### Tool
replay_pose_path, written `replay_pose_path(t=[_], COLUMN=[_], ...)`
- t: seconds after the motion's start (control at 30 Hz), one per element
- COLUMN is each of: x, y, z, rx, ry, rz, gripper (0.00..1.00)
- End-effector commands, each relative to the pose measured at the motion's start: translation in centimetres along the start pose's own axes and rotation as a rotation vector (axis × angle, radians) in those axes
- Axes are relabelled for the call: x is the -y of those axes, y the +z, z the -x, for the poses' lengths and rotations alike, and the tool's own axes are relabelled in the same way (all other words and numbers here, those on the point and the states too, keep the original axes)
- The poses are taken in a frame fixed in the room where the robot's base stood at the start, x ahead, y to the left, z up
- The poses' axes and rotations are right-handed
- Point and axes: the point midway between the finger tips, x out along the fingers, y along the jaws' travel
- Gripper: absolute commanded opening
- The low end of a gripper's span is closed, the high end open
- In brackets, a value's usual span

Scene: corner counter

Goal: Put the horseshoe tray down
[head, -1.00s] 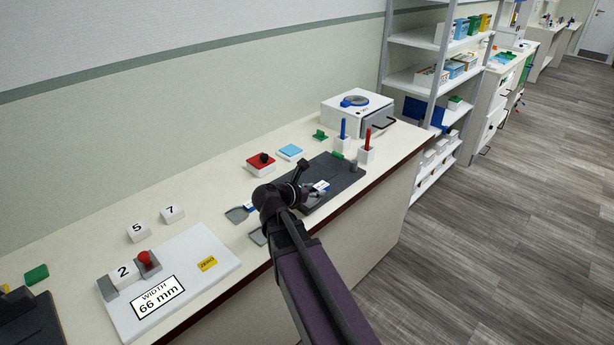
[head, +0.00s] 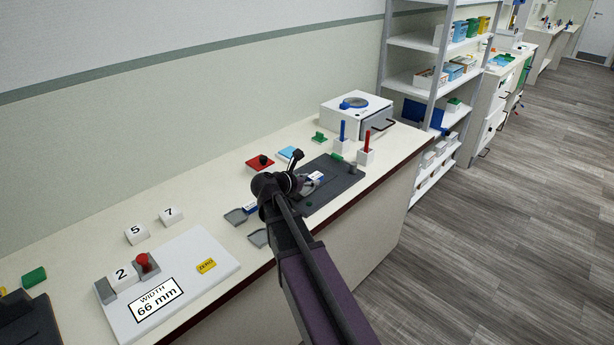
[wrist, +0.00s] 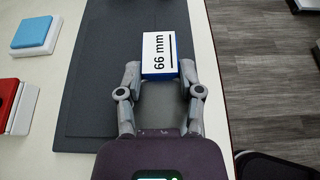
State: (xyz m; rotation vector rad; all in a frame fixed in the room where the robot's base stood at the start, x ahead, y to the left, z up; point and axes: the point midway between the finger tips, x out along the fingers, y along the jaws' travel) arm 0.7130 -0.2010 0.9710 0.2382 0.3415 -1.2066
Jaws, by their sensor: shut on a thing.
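My gripper (wrist: 160,82) is shut on a blue block (wrist: 174,75) with a white top label reading "66 mm". The block is over the right part of a dark grey board (wrist: 95,85); I cannot tell whether it touches it. In the head view the held block (head: 315,178) is partly hidden by my wrist, above the dark board (head: 338,186). No horseshoe outline shows on the held piece. Two grey open-sided pieces (head: 236,216) lie left of my arm, the nearer one (head: 257,238) partly covered by it.
A red block (head: 259,162) and a light blue block (head: 287,153) lie left of the board. White holders with blue (head: 342,131) and red (head: 367,141) sticks stand behind it. A white width gauge panel (head: 185,275) lies front left. The counter's front edge runs close to the board.

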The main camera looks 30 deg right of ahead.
Motion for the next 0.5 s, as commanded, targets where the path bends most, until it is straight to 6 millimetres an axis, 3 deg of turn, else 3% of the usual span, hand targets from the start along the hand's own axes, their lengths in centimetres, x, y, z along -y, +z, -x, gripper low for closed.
replay_pose_path(t=[0.2, 0.5], x=[-3.7, -6.0], y=[0.6, 1.2], z=[-2.8, -4.7], rx=[0.000, 0.000], ry=[0.000, 0.001], rz=[0.000, 0.000], gripper=[0.00, 0.00])
